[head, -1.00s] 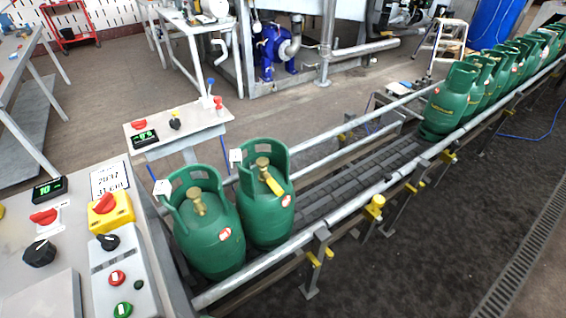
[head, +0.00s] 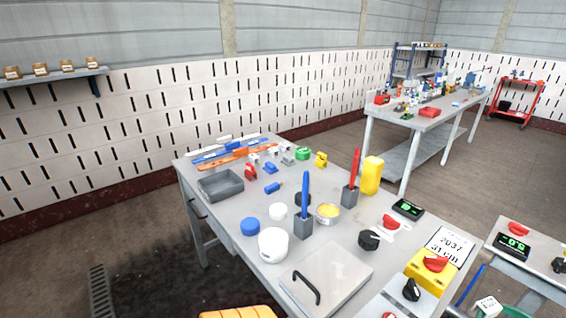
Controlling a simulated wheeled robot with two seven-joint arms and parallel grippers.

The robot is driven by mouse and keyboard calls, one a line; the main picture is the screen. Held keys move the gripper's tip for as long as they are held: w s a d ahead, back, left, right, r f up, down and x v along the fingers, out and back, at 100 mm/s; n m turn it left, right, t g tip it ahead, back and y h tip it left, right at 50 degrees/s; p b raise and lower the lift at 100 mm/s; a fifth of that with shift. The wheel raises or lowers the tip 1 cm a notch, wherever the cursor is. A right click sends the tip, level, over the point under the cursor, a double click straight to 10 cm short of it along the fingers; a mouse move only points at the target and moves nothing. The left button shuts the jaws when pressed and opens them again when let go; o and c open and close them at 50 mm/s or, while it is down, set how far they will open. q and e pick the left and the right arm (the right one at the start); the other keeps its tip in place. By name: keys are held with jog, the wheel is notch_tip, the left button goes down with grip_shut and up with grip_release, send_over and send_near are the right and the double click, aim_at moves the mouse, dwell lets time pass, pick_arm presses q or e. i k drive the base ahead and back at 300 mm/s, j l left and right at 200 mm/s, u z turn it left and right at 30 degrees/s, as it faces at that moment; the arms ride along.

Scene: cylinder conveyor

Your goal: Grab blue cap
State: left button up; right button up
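A round blue cap (head: 250,226) lies on the grey workbench (head: 226,241), near its front edge in the left half of the head view. A white cap (head: 278,211) lies just behind it to the right, and a larger white round container (head: 273,244) stands in front to the right. Neither of my grippers shows in the head view.
A blue upright tool in a holder (head: 303,226), a yellow-filled dish (head: 327,213) and a hinged plate with a black handle (head: 328,275) stand to the right. The bench strip left of the cap is clear.

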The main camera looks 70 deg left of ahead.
aim_at(250, 226)
jog(key=u, duration=2.55)
jog(key=i+j+z, duration=0.15)
jog(key=j+z, duration=0.25)
jog(key=i+j+z, duration=0.15)
jog(key=j+z, duration=0.65)
jog(key=j, duration=0.1)
